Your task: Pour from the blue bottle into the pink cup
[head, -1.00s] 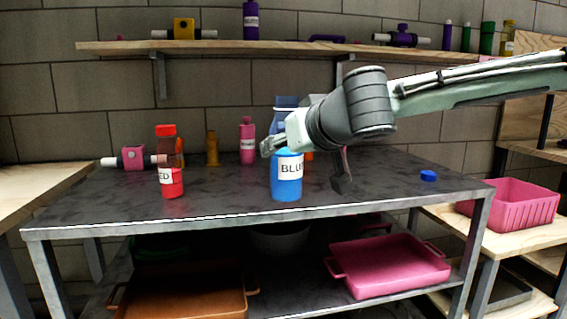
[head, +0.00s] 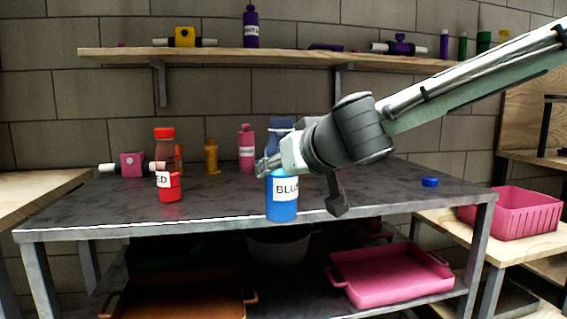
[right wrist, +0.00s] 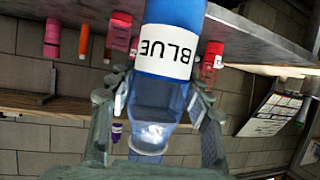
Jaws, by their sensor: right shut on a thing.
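The blue bottle (head: 282,211) has a white label and a clear upper part. It is upright at the front edge of the dark table; I cannot tell if its base touches the top. My right gripper (head: 268,163) is shut on its upper part. The right wrist view shows the bottle (right wrist: 178,22) upside down between the two fingers (right wrist: 152,125). A small blue cap (head: 429,182) lies on the table at right. I see no pink cup. My left gripper is not in view.
A red bottle (head: 168,186) stands left on the dark table (head: 110,205). Behind are a pink bottle (head: 246,150), a yellow bottle (head: 211,157) and a pink block on a pipe (head: 131,165). A pink tray (head: 391,278) is below; a pink crate (head: 515,212) stands right. The table's right part is mostly clear.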

